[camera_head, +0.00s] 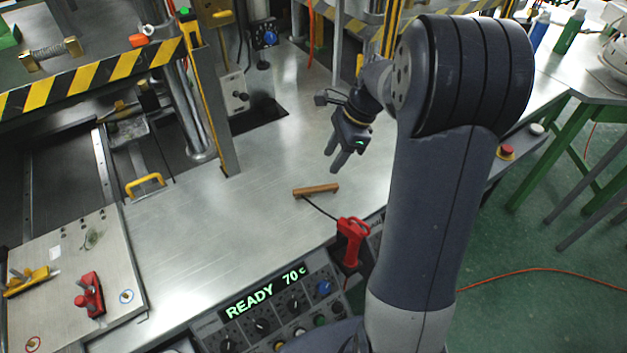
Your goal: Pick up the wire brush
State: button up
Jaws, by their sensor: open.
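A short bar with a wooden-brown body (316,190), which looks like the wire brush, lies on the bare steel worktop. Its bristles cannot be made out at this size. My gripper (334,161) is open and empty, with its two fingers pointing down and left. In the picture it is just above and slightly right of the brush, apart from it. Its exact height over the worktop cannot be told.
A lit control panel (265,300) is below. A striped press frame (95,80) stands left. A plate with clamps (70,265) lies front left. Worktop left of the brush is clear.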

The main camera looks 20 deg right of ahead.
aim_at(315, 188)
jog(key=p+x, duration=0.1)
jog(key=x, duration=0.9)
jog(key=shift+w+a, duration=0.1)
jog(key=shift+a, duration=0.1)
jog(key=shift+a+f, duration=0.1)
jog(key=shift+f, duration=0.25)
jog(key=shift+f, duration=0.25)
grip_shut()
dwell(0.4)
